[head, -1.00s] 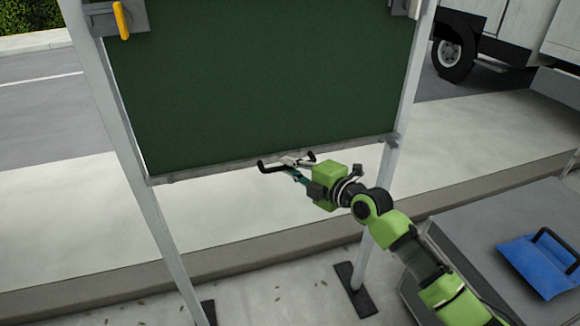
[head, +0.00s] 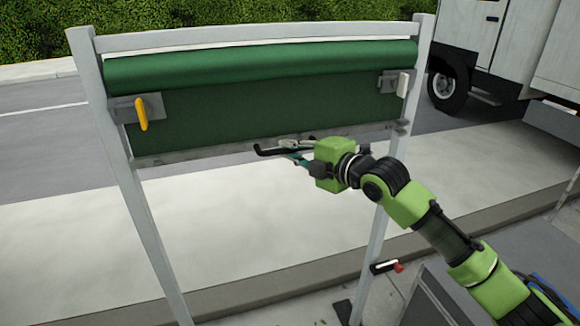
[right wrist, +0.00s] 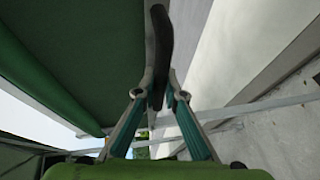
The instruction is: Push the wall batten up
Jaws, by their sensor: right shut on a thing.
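The wall batten (head: 210,152) is a grey bar along the lower edge of a dark green sheet (head: 260,108), which hangs between two light grey posts. My right gripper (head: 291,149) comes in from the right at the batten's middle. It is shut on a black handle (head: 268,152) at the batten. In the right wrist view the dark handle (right wrist: 159,40) runs between the two fingers (right wrist: 160,92). How the handle joins the batten is hidden. My left gripper is not in view.
A yellow lever (head: 142,113) sits on a plate on the left post, and a white one (head: 403,84) on the right post. A green roll (head: 260,62) lies under the top rail (head: 260,35). A truck (head: 500,50) stands behind at right.

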